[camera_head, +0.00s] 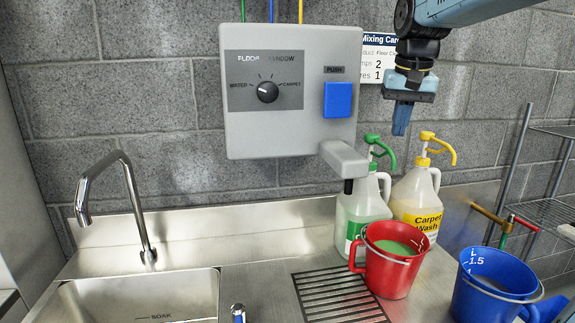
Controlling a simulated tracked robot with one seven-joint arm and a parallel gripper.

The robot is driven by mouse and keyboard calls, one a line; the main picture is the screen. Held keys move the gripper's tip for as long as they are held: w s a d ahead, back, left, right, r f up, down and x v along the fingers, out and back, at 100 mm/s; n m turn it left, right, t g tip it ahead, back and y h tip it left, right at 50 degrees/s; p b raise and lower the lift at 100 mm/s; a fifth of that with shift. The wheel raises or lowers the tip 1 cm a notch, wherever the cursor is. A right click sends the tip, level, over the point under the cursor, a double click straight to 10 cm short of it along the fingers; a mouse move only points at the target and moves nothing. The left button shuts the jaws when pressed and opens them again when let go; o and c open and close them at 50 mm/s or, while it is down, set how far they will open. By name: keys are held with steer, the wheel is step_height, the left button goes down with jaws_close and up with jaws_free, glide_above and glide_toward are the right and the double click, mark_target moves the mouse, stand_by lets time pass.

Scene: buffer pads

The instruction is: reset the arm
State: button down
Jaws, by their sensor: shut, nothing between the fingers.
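My gripper (401,118) hangs from my arm at the upper right, pointing down with its blue fingers together and nothing between them. It is in the air in front of the wall, right of the dispenser box and above the two pump bottles. My arm reaches in from the upper right corner. The grey dispenser box (245,130) has a black dial (267,92) and a blue push button (337,100). My gripper appears apart from all of these.
A red bucket (390,275) with green liquid stands by the drain grate (335,298). A blue bucket (490,300) is at right. A green-pump bottle (352,208) and a yellow-pump bottle (415,195) stand behind. A sink (140,300) with faucet (130,165) is left; a wire rack (550,212) is right.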

steer(key=s+f+n+t, duration=0.1)
steer(key=s+f, duration=0.5)
steer(key=s, duration=0.3)
steer(key=s+f+n+t, duration=0.1)
steer(key=s+f+t, duration=0.1)
steer(key=s+f, duration=0.4)
steer(key=s, duration=0.3)
steer(key=shift+f, duration=0.35)
